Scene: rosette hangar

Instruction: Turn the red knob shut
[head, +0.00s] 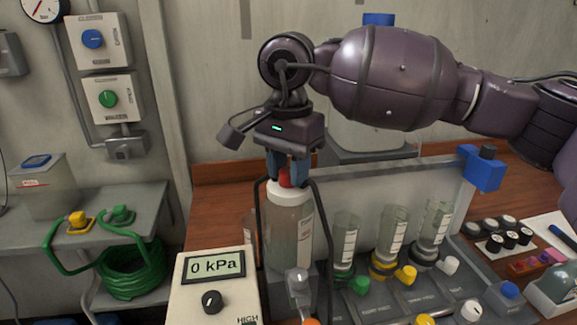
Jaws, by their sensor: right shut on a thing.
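The red knob (286,178) sits on top of a white-capped clear bottle (288,228) in the middle of the head view. My right gripper (287,168) comes down from above and is shut on the red knob, with a blue finger on either side. The fingers hide part of the knob, so I cannot tell how far it is turned. My left gripper is not in view.
A gauge box (213,268) reading 0 kPa stands front left of the bottle. Dark tubes run beside the bottle. Several clear cylinders with coloured valves stand at right. A coiled green hose (132,268) lies on the left shelf.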

